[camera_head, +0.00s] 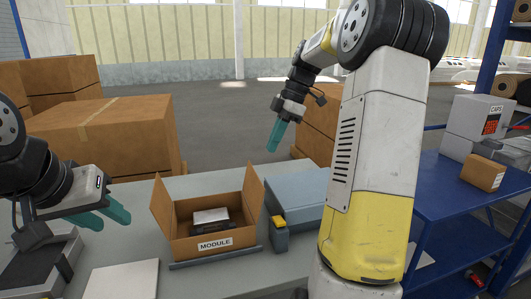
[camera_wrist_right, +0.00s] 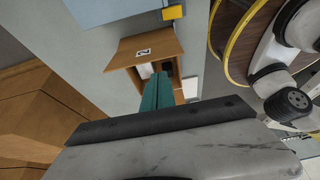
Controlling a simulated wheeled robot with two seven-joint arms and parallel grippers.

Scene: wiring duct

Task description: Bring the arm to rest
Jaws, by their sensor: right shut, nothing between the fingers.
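My right gripper (camera_head: 273,148) is raised in the air above and behind the table in the head view, its teal fingers pointing down. The fingers are together and empty. They also show in the right wrist view (camera_wrist_right: 157,92), in front of the open box below. My left gripper (camera_head: 112,220) is at the left over the table, its two teal fingers apart with nothing seen between them. The cardboard box marked MODULE (camera_head: 182,247) stands open on the table between the grippers. A grey and black part (camera_head: 211,217) lies in it.
A blue-grey case (camera_head: 298,187) with a yellow latch (camera_head: 279,221) stands right of the box. A dark tray (camera_head: 38,270) and a pale flat panel (camera_head: 122,280) lie at the left. Large cartons (camera_head: 110,135) stand behind. A blue shelf (camera_head: 455,190) is at the right.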

